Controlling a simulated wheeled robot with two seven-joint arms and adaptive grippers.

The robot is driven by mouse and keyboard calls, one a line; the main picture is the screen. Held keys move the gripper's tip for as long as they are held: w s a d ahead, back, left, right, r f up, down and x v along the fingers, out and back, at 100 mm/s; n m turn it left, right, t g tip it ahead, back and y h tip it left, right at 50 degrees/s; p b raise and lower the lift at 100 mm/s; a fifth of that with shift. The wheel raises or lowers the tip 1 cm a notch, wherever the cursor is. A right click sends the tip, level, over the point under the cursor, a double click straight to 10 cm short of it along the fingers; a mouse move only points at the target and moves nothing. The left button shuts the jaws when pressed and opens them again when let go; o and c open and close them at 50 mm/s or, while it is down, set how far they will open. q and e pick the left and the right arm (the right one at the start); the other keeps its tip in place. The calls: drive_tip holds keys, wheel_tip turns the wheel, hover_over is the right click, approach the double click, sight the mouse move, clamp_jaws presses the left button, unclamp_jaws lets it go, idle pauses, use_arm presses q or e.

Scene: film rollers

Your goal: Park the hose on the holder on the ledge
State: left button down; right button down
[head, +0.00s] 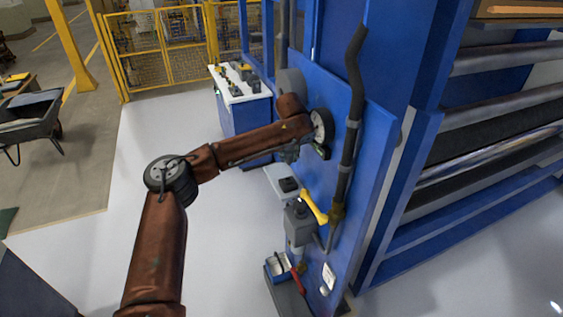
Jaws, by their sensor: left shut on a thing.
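My left arm reaches in to the tall blue panel. My left gripper (289,153) is small and dark, just under the arm's far end and above the ledge. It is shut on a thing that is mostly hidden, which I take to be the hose. The ledge (272,176) is a pale shelf on the panel's left side. A small black block (289,185), which looks like the holder, sits on it, a little below the gripper and apart from it. A thick black pipe or hose (355,75) runs down the panel to a brass-coloured fitting. My right gripper is not in view.
A yellow handle (314,206) and a grey unit (298,222) are below the ledge, with a blue tray (277,267) under them. A control cabinet (240,90) stands behind. Large rollers (500,90) fill the right. The pale floor at left is clear.

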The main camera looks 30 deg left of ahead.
use_arm(q)
drive_tip(key=shift+f, duration=3.7)
drive_tip(key=shift+r, duration=0.1)
drive_tip(key=shift+p, duration=0.5)
drive_tip(key=shift+s+p, duration=0.1)
drive_tip(key=shift+p, duration=0.45)
drive_tip(key=shift+p, duration=0.8)
drive_tip(key=shift+p, duration=0.3)
drive_tip(key=shift+p, duration=0.7)
